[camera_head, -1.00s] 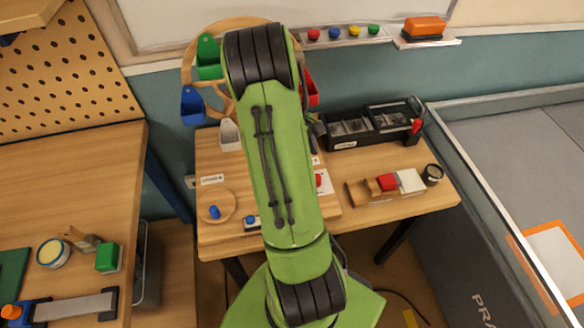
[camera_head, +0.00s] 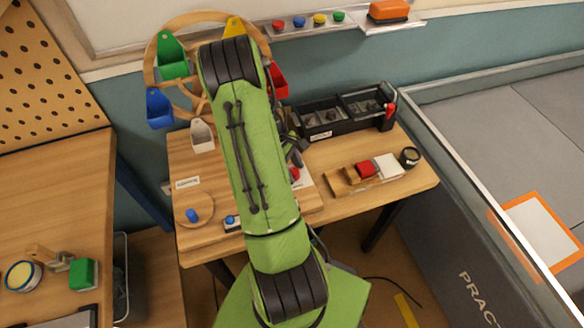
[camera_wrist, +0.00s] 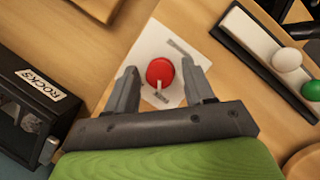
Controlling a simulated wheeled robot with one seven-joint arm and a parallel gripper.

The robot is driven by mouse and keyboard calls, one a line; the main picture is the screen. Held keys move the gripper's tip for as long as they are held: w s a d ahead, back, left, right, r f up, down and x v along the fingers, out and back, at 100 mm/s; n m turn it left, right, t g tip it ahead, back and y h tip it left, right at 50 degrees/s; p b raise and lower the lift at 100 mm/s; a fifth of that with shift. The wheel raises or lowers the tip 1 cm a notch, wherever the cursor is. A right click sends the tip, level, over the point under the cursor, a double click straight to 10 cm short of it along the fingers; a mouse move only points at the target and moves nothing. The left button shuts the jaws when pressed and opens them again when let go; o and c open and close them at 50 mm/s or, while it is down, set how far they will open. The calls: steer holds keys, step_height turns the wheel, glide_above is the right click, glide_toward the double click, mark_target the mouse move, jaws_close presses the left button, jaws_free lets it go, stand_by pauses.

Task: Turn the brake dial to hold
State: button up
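The brake dial is a round red knob (camera_wrist: 160,72) on a white plate (camera_wrist: 146,46) with two small grey labels. A short white pointer on the knob points down in the wrist view, towards the lower label. The lettering is too small to read. My gripper (camera_wrist: 159,68) is open, one finger on each side of the knob, with gaps visible; contact cannot be told. In the head view the red knob (camera_head: 296,174) shows just right of my green arm, on the wooden table (camera_head: 340,204). My arm hides most of the gripper there.
A black two-part box (camera_head: 333,131) labelled ROCKS stands behind the dial. A wooden holder (camera_head: 340,188) with red and white blocks lies to the right. A wooden disc (camera_head: 180,209) with a blue peg is left. A wheel with coloured bins (camera_head: 172,62) stands behind my arm.

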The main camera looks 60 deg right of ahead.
steer(key=c, duration=0.8)
steer(key=shift+c, duration=0.2)
steer(key=shift+m, duration=0.4)
steer(key=m+y, duration=0.1)
steer(key=m, duration=0.1)
steer(key=shift+d+m, duration=0.15)
steer(key=shift+m, duration=0.25)
steer(key=m, duration=0.2)
steer(key=m+y, duration=0.1)
steer(key=shift+s+d+m+t+y, duration=0.1)
steer(key=shift+m+t+y, duration=0.2)
steer(key=shift+m+t, duration=0.1)
steer(key=m+t, duration=0.1)
steer(key=m, duration=0.2)
steer(key=m+t+y, duration=0.1)
steer(key=m, duration=0.2)
steer(key=shift+s+d+y, duration=0.1)
steer(key=shift+y, duration=0.2)
steer(key=shift+m, duration=0.4)
steer(key=o, duration=1)
